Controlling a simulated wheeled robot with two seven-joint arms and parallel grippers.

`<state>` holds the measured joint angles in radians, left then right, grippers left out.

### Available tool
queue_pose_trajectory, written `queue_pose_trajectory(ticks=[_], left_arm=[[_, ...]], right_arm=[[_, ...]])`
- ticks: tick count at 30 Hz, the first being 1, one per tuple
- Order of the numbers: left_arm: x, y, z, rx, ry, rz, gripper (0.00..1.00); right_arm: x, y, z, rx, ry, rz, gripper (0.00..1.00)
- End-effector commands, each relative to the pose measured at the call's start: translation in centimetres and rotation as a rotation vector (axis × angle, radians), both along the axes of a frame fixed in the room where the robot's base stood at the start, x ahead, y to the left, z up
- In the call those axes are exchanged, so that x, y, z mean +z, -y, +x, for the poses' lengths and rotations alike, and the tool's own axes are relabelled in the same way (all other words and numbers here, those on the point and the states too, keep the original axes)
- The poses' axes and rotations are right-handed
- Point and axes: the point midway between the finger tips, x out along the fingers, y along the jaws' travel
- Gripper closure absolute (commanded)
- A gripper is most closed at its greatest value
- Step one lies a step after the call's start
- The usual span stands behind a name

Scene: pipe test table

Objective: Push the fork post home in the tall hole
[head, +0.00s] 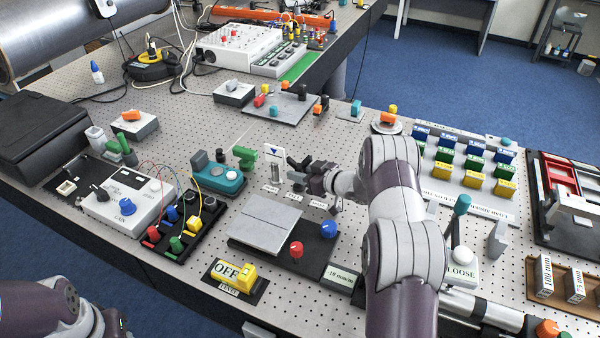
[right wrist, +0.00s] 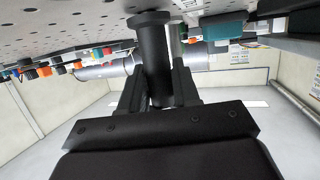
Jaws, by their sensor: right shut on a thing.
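My right gripper (head: 306,177) is at the row of small posts and labels near the middle of the pegboard table. In the right wrist view, the gripper (right wrist: 158,88) is shut on a black cylindrical post (right wrist: 153,62) with a wider round end towards the perforated board. I take this to be the fork post, but no fork shape shows clearly. A silvery upright cylinder (head: 275,172) stands just left of the gripper. The tall hole cannot be made out, and how far the post sits in anything is hidden.
A white sign with a blue triangle (head: 274,152) stands behind the posts. A teal device (head: 218,178) and a green piece (head: 244,157) are to the left. A grey plate (head: 265,224) with red and blue knobs lies in front. Bare board lies behind the sign.

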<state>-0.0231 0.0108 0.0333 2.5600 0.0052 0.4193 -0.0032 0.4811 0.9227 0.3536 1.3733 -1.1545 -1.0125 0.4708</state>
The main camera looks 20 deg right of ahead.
Motion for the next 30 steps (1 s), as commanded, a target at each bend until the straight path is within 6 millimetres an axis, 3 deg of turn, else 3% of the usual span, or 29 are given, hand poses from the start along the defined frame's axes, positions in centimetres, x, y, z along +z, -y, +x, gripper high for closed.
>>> queue_pose_trajectory(ticks=[1,8,9,11,22,30], left_arm=[[-0.3,0.0,0.0,0.000,0.000,0.000,0.57],[-0.6,0.0,0.0,0.000,0.000,0.000,0.57],[-0.5,0.0,0.0,0.000,0.000,0.000,0.57],[-0.5,0.0,0.0,0.000,0.000,0.000,0.57],[-0.7,0.0,0.0,0.000,0.000,0.000,0.57],[-1.7,0.0,0.0,0.000,0.000,0.000,0.57]], right_arm=[[-1.5,-0.4,-0.6,0.001,-0.027,0.011,1.00],[-1.9,-0.4,-0.6,0.001,-0.028,0.011,1.00],[-1.9,-0.4,-0.6,0.001,-0.028,0.011,0.56],[-1.9,-0.4,-0.6,0.001,-0.028,0.011,0.39],[-1.8,-0.1,-1.1,0.000,-0.030,0.010,0.39],[0.3,2.2,-5.2,-0.004,-0.015,0.004,0.39]])
